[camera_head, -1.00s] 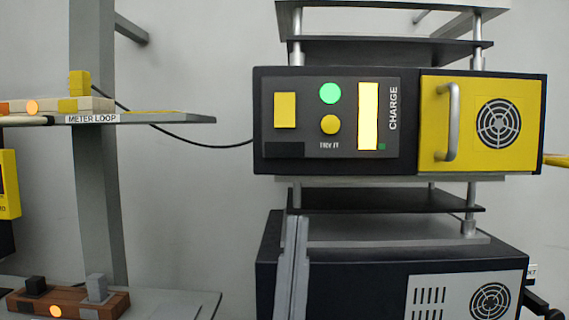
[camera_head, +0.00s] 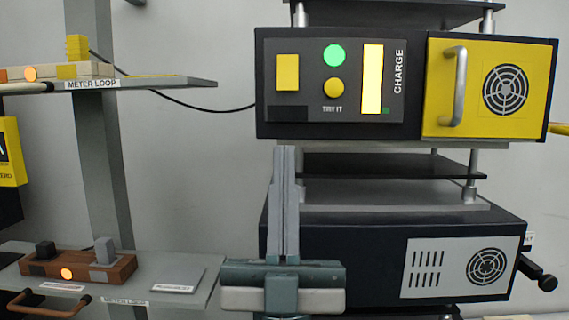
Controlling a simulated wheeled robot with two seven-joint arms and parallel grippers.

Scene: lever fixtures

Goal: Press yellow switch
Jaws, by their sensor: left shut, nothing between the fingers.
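A dark unit (camera_head: 412,128) marked CHARGE has a front panel with a yellow rectangular switch (camera_head: 287,73) at its left. A round yellow button (camera_head: 333,88) sits right of it, under a lit green round light (camera_head: 334,55). A lit yellow bar (camera_head: 372,78) stands further right. A yellow block (camera_head: 77,48) also stands on the METER LOOP strip at the left. My left gripper (camera_head: 286,150) points up, shut and empty, its tips appearing just below the panel under the yellow switch. I cannot tell its gap to the panel. My right gripper is out of view.
A yellow door with a metal handle (camera_head: 458,86) is right of the panel. A second dark unit (camera_head: 380,230) stands below, behind my gripper. A lower left shelf (camera_head: 205,262) holds a brown switch block (camera_head: 80,265). A black cable (camera_head: 180,103) runs to the upper unit.

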